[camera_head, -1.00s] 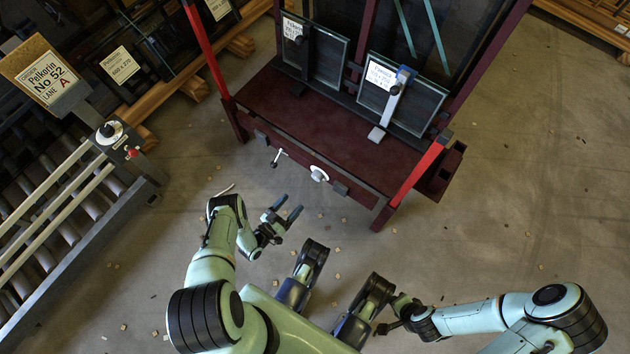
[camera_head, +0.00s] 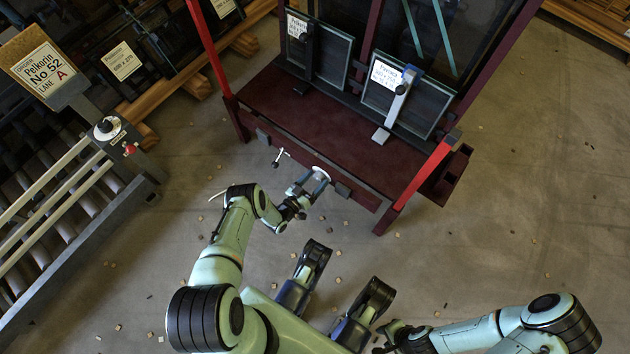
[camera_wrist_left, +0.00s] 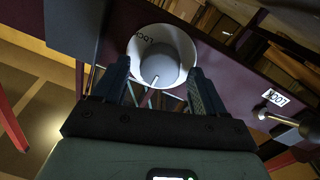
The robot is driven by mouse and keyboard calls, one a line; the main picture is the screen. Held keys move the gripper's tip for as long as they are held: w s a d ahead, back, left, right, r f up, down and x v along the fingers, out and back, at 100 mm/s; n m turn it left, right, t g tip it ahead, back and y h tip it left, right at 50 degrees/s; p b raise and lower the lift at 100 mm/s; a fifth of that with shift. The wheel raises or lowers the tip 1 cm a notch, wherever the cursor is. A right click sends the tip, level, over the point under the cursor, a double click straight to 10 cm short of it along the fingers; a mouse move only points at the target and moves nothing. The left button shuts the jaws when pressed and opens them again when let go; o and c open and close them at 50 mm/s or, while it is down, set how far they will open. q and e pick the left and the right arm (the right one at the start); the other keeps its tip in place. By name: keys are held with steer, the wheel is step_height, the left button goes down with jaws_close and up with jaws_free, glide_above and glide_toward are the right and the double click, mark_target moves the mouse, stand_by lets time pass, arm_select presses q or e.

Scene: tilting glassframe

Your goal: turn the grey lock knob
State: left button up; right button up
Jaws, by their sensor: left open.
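The grey lock knob (camera_wrist_left: 160,66) sits in a round white dial (camera_wrist_left: 183,44) on the dark red front rail, with a pale pointer mark on it. In the head view the dial (camera_head: 321,172) is partly covered by my left gripper (camera_head: 308,184). My left gripper also shows in the left wrist view (camera_wrist_left: 160,88), open, with one finger on each side of the knob. I cannot tell if the fingers touch it. My right gripper (camera_head: 391,337) is low in the head view, far from the frame, and its jaws are unclear.
The dark red frame (camera_head: 300,120) holds two glass panels. A roller conveyor (camera_head: 60,215) stands at the left. The floor has small scattered chips.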

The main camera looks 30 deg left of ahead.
arm_select(q)
steer(key=shift+w, duration=0.15)
steer(key=c, duration=1.1)
steer(key=shift+o, duration=0.2)
